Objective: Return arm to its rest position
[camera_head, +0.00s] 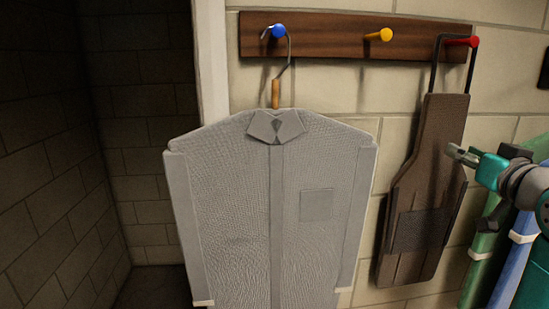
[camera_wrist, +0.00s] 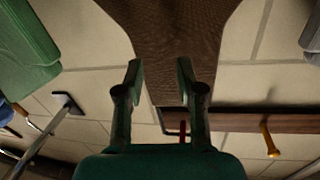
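My gripper (camera_head: 460,153) is at the right of the head view, in front of the right side of a hanging brown apron-like item (camera_head: 425,190). In the wrist view my gripper (camera_wrist: 159,75) has its two fingers apart, with nothing visibly held between them. The brown item (camera_wrist: 180,30) shows beyond the fingertips there. It hangs by a black loop (camera_head: 434,65) from the red peg (camera_head: 462,42). Whether a finger touches it cannot be told.
A grey shirt (camera_head: 240,220) hangs from the blue peg (camera_head: 279,31). The yellow peg (camera_head: 380,35) on the wooden rack (camera_head: 330,38) is bare. Green (camera_head: 487,240) and blue (camera_head: 513,260) items hang at the right, close to my arm. A dark recess opens at the left.

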